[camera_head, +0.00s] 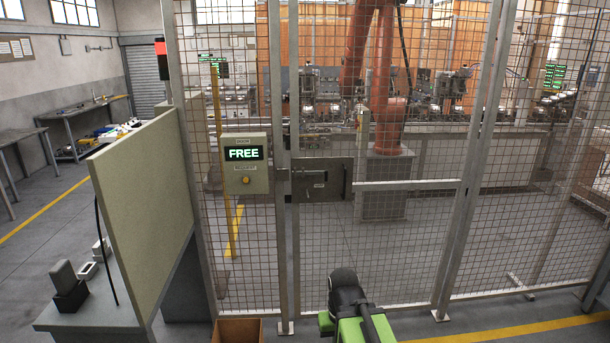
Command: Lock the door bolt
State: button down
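The door bolt (320,180) is a dark metal plate with a bar and handle. It is mounted at mid-height on the left side of the wire-mesh door (400,187). A short bar reaches left from it to the post beside the control box; I cannot tell whether the bar is engaged. The control box (246,164) left of the bolt shows a green "FREE" display and a yellow button. My green and black arm shows at the bottom centre, below and in front of the bolt. My gripper (345,284) appears as its dark end, apart from the bolt; its fingers cannot be made out.
A beige panel (143,207) stands at the left above a grey table (90,316). A cardboard box (237,330) is on the floor by the fence. An orange robot arm (390,80) and machinery stand behind the mesh. Yellow-lined floor is open at the lower right.

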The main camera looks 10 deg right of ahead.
aim_at(306, 173)
jog(key=u, duration=0.15)
jog(key=i, duration=0.85)
jog(key=u, duration=2.3)
jog(key=k, duration=0.95)
jog(key=z, duration=1.35)
jog(key=i, duration=1)
jog(key=u, duration=0.15)
